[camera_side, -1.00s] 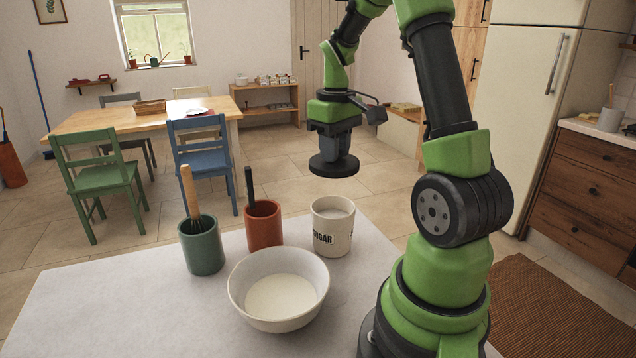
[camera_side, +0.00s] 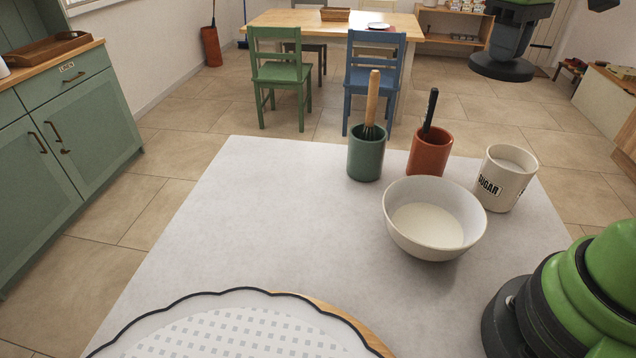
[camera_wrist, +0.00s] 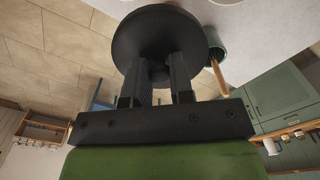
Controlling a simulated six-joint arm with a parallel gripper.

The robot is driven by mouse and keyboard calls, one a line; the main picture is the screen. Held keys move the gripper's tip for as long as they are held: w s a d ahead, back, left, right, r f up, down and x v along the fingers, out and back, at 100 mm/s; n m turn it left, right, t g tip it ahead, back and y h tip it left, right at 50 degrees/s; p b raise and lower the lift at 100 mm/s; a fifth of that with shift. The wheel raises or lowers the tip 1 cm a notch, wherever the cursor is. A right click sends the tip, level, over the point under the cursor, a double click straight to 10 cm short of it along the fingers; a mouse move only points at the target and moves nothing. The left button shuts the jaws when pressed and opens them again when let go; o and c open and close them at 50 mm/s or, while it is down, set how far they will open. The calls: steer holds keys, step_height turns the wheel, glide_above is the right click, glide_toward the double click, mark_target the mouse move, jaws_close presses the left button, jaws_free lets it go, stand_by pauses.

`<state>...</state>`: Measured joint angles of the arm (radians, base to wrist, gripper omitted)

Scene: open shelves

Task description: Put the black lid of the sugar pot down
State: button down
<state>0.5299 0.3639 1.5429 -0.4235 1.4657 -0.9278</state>
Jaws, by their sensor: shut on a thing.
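The black lid (camera_side: 502,68) is a round disc, level in the air at the top right of the side view, behind and above the sugar pot. My gripper (camera_side: 512,45) points down and is shut on it from above. In the wrist view the lid (camera_wrist: 150,32) lies across the tips of my gripper (camera_wrist: 158,72); the part between the fingers is mostly hidden. The sugar pot (camera_side: 504,190) is cream with "SUGAR" lettering, upright and uncovered on the pale table, with white contents showing.
On the pale table (camera_side: 290,220) stand a white bowl (camera_side: 400,230), a green pot (camera_side: 365,160) with a whisk and a terracotta pot (camera_side: 430,155) with a black-handled tool. A scalloped, black-rimmed patterned piece (camera_side: 200,303) lies at the front. The table's left and middle are clear.

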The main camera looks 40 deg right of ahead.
steer(key=w+a+n, duration=0.4)
steer(key=a+n, duration=0.3)
steer(key=a, duration=0.8)
steer(key=w+a+n, duration=0.4)
steer(key=a+n, duration=0.3)
steer(key=a, duration=0.8)
steer(key=f, duration=2)
steer(key=shift+s+d+f, duration=0.2)
steer(key=shift+d+f, duration=0.1)
steer(key=shift+d, duration=0.1)
steer(key=shift+f, duration=2.45)
steer(key=c, duration=1)
jaws_free()
steer(key=shift+f, duration=0.1)
step_height(320, 180, up, 12)
steer(key=shift+r, duration=0.2)
